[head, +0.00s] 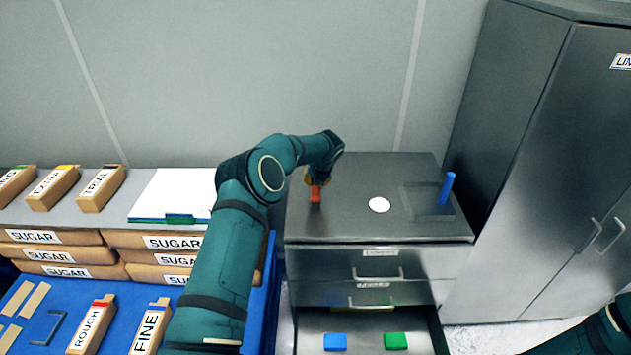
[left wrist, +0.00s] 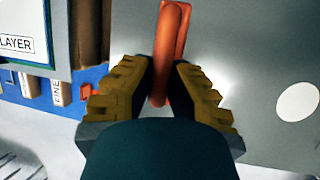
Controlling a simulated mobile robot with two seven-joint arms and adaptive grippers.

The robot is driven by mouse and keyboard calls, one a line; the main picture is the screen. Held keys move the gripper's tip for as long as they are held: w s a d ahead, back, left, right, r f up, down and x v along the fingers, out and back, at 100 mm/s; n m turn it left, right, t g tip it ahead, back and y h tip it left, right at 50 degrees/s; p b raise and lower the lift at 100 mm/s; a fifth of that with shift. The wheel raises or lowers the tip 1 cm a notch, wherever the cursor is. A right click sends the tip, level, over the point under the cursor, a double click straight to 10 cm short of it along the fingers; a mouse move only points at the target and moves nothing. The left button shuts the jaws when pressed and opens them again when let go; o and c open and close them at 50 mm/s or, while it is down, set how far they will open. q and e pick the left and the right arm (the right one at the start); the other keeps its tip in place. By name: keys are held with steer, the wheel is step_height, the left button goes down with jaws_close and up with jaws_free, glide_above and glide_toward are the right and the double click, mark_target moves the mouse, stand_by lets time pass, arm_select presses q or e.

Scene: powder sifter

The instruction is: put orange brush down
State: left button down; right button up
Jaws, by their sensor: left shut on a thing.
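The orange brush (head: 315,193) is at the left part of the grey metal cabinet top (head: 345,224). In the left wrist view the brush (left wrist: 171,50) runs up between my finger pads. My left gripper (head: 318,178) is shut on it, reaching down over the cabinet top. The left gripper (left wrist: 162,82) also shows in the left wrist view, with yellow ridged fingers on both sides of the brush. Whether the brush touches the top, I cannot tell. Only a part of my right arm shows at the lower right; its gripper is out of view.
A white disc (head: 379,205) lies right of the brush. A blue upright handle (head: 447,188) stands on a square plate farther right. An open drawer below holds a blue block (head: 335,342) and a green block (head: 396,341). Sugar bags (head: 53,257) and boxes stand left.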

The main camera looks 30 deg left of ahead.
arm_select(q)
steer(key=c, duration=1.1)
jaws_free()
steer(key=shift+f, duration=0.1)
steer(key=v, duration=1.2)
